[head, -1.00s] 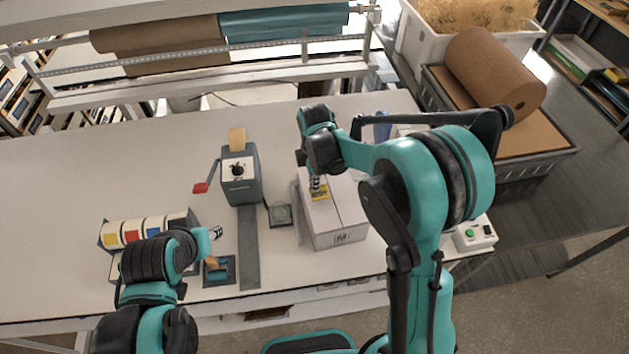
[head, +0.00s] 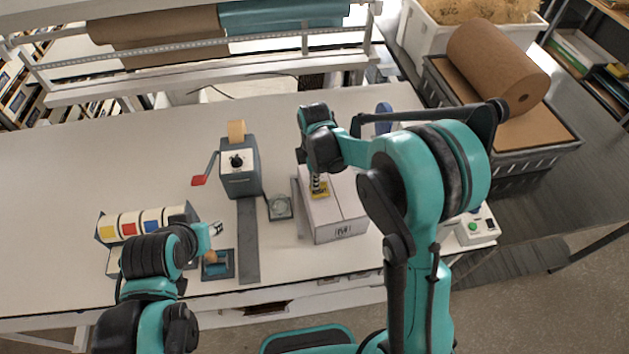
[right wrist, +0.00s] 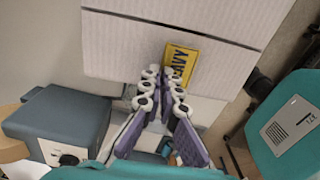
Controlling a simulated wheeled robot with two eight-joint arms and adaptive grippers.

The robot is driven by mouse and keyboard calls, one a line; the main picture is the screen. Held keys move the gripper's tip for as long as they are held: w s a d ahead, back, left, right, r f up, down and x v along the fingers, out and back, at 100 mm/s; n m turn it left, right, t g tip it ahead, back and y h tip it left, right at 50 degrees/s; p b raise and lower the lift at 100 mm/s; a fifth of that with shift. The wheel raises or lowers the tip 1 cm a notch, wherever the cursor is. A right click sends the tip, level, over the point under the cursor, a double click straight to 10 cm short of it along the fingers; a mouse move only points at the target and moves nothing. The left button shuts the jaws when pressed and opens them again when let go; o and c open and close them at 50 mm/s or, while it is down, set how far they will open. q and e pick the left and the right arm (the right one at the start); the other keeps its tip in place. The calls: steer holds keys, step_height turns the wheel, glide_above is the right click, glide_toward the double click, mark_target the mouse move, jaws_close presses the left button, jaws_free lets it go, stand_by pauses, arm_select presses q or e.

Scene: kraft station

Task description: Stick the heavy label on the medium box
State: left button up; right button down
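The medium box (head: 350,215) is a pale closed carton on the table, with a seam along its top and a small dark mark on its front face. The yellow heavy label (head: 320,190) lies at the box's top, left of the seam; its lettering reads partly in the right wrist view (right wrist: 180,64). My right gripper (head: 317,178) points down at the label. In the right wrist view its fingertips (right wrist: 161,74) stand slightly apart, with the label just beyond them, partly covered by one finger. My left gripper (head: 217,229) is at the left, its fingers too small to judge.
A grey dispenser (head: 240,170) with a red-handled crank stands left of the box. A label roll rack (head: 130,226) and a stamp on a pad (head: 219,268) are near my left arm. A control box (head: 473,230) stands at the right. The table's back left is clear.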

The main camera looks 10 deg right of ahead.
steer(key=shift+f+b, duration=0.45)
stand_by(0.6)
steer(key=c, duration=1.6)
jaws_free()
steer(key=shift+c, duration=0.2)
steer(key=shift+r, duration=0.1)
steer(key=shift+r+p, duration=1.4)
steer(key=shift+r, duration=0.8)
